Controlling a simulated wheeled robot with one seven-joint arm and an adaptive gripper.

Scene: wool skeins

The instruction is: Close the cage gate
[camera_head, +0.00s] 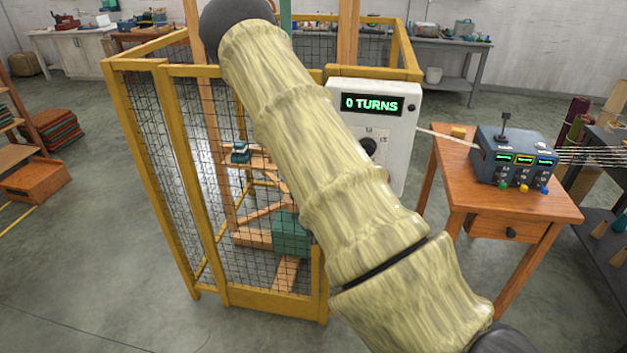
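The cage (270,302) has a yellow frame with dark wire mesh and stands in the middle of the head view. Mesh panels face me, one narrow panel (150,150) at the left and a wider one to its right. I cannot tell which panel is the gate, or whether the gate is open or shut. My arm crosses in front of the cage from lower right to upper left and hides much of its right side. My gripper is not in view.
A white box with a "0 TURNS" display (372,104) is at the cage's right. A wooden table (455,190) with a blue control box (515,155) stands further right. Wooden shelving (35,180) is at the left. Floor in front and left of the cage is clear.

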